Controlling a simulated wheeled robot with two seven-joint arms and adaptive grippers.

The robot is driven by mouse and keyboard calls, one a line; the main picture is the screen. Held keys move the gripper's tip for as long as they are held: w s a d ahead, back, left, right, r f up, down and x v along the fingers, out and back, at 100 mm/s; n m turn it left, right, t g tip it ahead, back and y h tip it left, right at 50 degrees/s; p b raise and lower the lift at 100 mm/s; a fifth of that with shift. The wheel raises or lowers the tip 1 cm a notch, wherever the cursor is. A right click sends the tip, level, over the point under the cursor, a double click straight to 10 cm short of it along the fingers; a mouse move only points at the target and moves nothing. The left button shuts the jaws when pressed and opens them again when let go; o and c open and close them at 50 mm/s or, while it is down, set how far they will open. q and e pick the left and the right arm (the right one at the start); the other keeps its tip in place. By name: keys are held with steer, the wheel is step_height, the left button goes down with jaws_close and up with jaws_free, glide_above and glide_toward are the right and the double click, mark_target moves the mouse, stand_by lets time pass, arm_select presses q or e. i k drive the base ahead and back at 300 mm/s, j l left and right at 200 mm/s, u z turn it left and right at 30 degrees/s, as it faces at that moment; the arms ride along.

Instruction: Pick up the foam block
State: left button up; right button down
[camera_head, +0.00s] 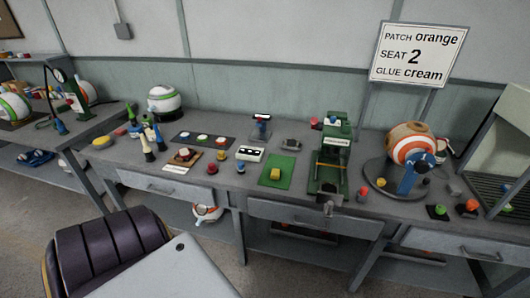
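A small yellow block (275,174) lies on a green mat (268,182) near the middle of the bench. It looks like the foam block, but it is too small to be sure. A flatter yellow piece (103,142) lies at the left end of the same bench. Neither of my grippers is in view, and nothing in view is touching either yellow piece.
A green press (329,172) stands right of the mat. An orange-and-white ball (410,146) sits on a round stand farther right. A small grey piece (291,144) lies behind the mat.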

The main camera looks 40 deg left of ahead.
mark_target(275, 174)
steer(key=u, duration=1.35)
